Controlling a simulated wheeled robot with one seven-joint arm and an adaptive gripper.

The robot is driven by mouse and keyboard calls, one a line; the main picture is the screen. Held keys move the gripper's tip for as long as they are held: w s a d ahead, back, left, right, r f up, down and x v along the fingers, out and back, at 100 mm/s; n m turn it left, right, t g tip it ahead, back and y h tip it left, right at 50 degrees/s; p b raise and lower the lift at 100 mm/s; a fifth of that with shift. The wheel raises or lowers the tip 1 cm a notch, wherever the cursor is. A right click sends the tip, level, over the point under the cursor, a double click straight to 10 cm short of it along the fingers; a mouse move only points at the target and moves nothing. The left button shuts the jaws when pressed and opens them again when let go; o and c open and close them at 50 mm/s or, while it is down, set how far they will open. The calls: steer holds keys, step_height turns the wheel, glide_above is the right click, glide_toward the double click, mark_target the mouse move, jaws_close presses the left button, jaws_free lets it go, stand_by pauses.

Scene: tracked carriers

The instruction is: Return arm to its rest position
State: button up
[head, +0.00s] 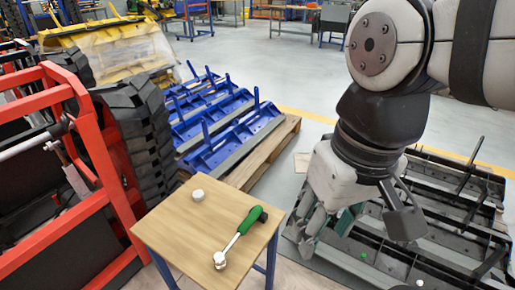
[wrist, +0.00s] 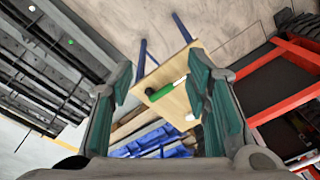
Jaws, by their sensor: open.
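My gripper (head: 322,222) hangs at the right of the head view, to the right of the small wooden table and apart from it. In the wrist view its two green-padded fingers (wrist: 165,100) are spread wide with nothing held between them. A ratchet wrench with a green handle (head: 240,234) lies on the tabletop, its metal head toward the front. Its green handle also shows between the fingers in the wrist view (wrist: 162,91). A small white round piece (head: 198,195) sits near the table's back left corner.
The small wooden table (head: 180,232) stands between a red-framed tracked carrier (head: 95,150) and my arm. A dark metal rack (head: 450,210) lies below and behind my gripper. Blue racks (head: 220,125) rest on a pallet behind the table. Open floor (head: 280,60) lies farther back.

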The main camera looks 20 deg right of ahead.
steer(key=s, duration=0.2)
steer(key=shift+s+d+f+n+h, duration=0.15)
steer(key=shift+s+d+n+h, duration=0.15)
stand_by(0.3)
step_height(320, 180, up, 17)
steer(key=t+p, duration=0.3)
steer(key=p, duration=1.2)
steer(key=shift+r+p, duration=0.2)
steer(key=shift+p, duration=0.15)
